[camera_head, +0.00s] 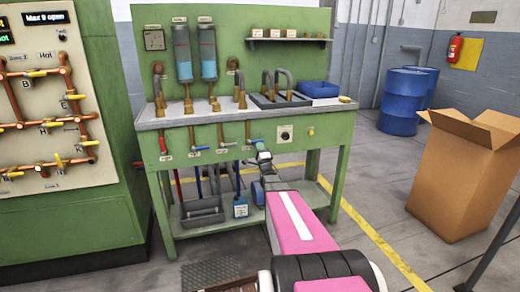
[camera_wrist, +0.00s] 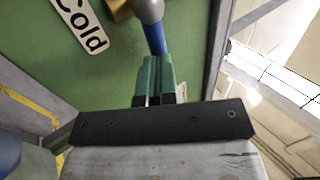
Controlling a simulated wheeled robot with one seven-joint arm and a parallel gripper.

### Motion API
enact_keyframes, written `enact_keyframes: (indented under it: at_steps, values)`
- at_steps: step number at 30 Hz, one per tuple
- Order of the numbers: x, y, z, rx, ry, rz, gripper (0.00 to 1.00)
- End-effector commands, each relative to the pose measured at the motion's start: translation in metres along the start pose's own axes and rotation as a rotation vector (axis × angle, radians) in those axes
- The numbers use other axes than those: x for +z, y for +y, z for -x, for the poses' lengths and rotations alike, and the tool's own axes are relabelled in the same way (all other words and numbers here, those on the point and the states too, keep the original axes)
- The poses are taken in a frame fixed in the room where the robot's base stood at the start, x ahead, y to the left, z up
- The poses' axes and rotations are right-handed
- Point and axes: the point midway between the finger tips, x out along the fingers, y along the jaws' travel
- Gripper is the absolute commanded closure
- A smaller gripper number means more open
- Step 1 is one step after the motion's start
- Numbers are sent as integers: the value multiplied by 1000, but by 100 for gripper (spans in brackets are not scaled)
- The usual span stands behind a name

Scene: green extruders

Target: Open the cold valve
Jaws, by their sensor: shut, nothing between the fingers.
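The cold valve's blue handle (camera_wrist: 155,38) shows at the top of the wrist view, hanging from a grey rounded pivot (camera_wrist: 149,9) on a brass fitting. A white "Cold" label (camera_wrist: 82,24) is to its left on the green panel. In the head view the blue handle (camera_head: 256,141) is at the front of the green bench, right of the other valves. My gripper (camera_wrist: 156,66) is shut and empty, its green fingertips at the lower end of the handle. I cannot tell whether they touch it. In the head view my gripper (camera_head: 263,152) is just below the handle.
The green bench (camera_head: 200,135) has several other valves along its front, including a red-handled one (camera_head: 163,146) at left. A lower shelf (camera_head: 285,208) holds bins. A cardboard box (camera_head: 455,185) stands at right. Open floor (camera_head: 370,190) lies between bench and box.

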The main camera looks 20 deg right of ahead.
Motion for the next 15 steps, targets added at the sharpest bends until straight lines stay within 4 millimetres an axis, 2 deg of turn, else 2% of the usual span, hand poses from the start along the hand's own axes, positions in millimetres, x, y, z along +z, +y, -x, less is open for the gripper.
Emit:
enact_keyframes:
  at_steps: [15]
  values:
    - [-1, -3, -2, -1, -42, 62, 100]
